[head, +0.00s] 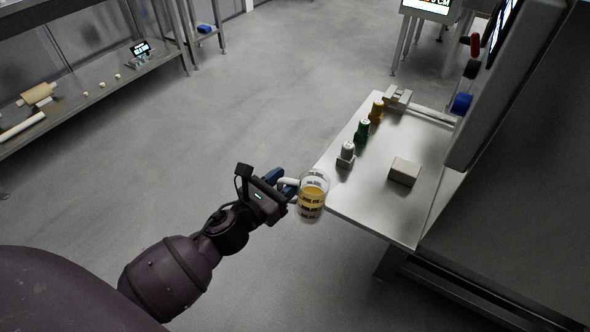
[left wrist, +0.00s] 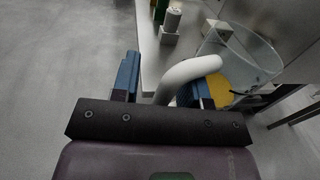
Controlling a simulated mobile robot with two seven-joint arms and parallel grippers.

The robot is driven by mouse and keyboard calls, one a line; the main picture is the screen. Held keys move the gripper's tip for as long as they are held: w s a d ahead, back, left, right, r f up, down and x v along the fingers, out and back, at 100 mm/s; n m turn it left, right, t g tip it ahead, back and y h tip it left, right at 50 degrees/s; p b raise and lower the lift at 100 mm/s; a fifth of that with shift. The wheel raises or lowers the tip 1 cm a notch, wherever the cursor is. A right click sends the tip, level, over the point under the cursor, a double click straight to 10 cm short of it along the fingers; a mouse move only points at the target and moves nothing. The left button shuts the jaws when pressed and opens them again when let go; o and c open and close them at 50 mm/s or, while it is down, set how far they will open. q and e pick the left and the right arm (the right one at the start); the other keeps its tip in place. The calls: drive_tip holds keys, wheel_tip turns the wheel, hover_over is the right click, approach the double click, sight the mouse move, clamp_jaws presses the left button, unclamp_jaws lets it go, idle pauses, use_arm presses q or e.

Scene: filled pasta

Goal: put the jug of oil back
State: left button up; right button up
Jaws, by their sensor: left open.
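The clear jug of yellow oil (head: 312,196) is upright at the near left corner of the steel table (head: 375,205). Its lower part shows against the floor; I cannot tell whether it rests on the table. My left gripper (head: 286,184) is at the jug's white handle from the left. In the left wrist view the white handle (left wrist: 188,74) lies between the two blue fingers of the open gripper (left wrist: 166,80), and the jug (left wrist: 240,62) is beyond it to the right. My right gripper is not in view.
On the table stand a white-topped container (head: 346,153), a green one (head: 362,130), an orange one (head: 376,109) and a beige block (head: 404,171). A large machine (head: 510,85) overhangs the table's right side. A shelf (head: 75,93) stands at left; the floor between is clear.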

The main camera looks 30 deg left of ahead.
use_arm(q)
drive_tip(key=shift+s+a, duration=0.1)
drive_tip(key=shift+s, duration=0.55)
drive_tip(key=shift+o, duration=0.2)
drive_tip(key=o, duration=1.1)
drive_tip(key=shift+c, duration=0.2)
drive_tip(key=s+a, duration=0.2)
drive_tip(key=s, duration=0.8)
drive_tip(key=shift+s, duration=0.3)
clamp_jaws()
